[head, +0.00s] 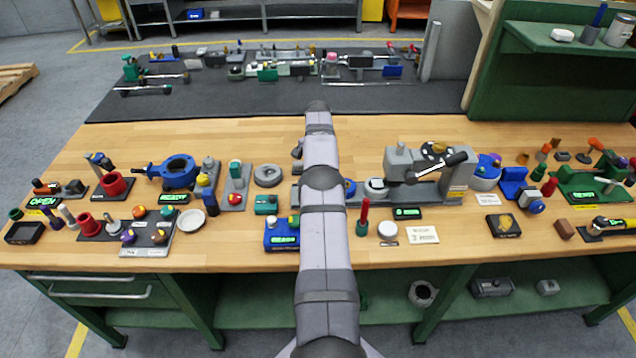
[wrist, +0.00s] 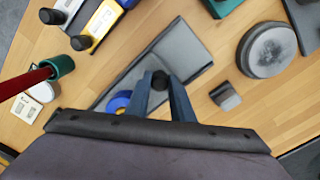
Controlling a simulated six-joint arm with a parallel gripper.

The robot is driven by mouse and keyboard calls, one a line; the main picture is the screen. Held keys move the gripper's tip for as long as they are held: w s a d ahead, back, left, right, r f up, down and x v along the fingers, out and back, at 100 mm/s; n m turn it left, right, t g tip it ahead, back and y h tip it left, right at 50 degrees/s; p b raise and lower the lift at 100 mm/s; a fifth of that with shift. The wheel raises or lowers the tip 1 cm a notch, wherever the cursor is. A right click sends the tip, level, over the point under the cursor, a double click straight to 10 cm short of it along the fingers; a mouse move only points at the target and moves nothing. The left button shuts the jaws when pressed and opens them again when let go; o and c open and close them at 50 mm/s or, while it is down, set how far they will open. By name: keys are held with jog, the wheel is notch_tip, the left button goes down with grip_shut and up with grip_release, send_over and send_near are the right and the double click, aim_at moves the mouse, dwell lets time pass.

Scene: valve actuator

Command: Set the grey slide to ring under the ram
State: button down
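The grey press (head: 400,158) stands right of centre in the head view, with a black lever. A long grey base (head: 300,194) runs left from under it, partly hidden by my arm. A pale ring (head: 376,188) sits at the press's left side, and a blue round part (head: 349,187) is left of it. The blue part also shows in the wrist view (wrist: 118,102). In the wrist view my gripper (wrist: 160,82) is over the grey track (wrist: 190,50), its fingers closed about a dark knob (wrist: 160,78), apparently the slide's handle. The ram's tip is not clearly visible.
A red-handled post (head: 362,215) on a green foot, a white disc (head: 388,230) and a blue box (head: 282,235) stand in front of the base. A round grey disc (head: 267,175) lies left of it. A small grey block (wrist: 225,95) is beside the track.

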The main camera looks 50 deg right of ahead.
jog(key=s+d+b, duration=0.1)
jog(key=s+d, duration=0.2)
jog(key=shift+s+d+b, duration=0.35)
jog(key=shift+d, duration=0.05)
jog(key=shift+w+a, duration=0.1)
jog(key=c, duration=1.5)
grip_release()
jog(key=shift+c, duration=0.2)
jog(key=shift+r, duration=0.85)
notch_tip(320, 180, up, 6)
jog(key=p, duration=0.4)
jog(key=shift+f, duration=0.1)
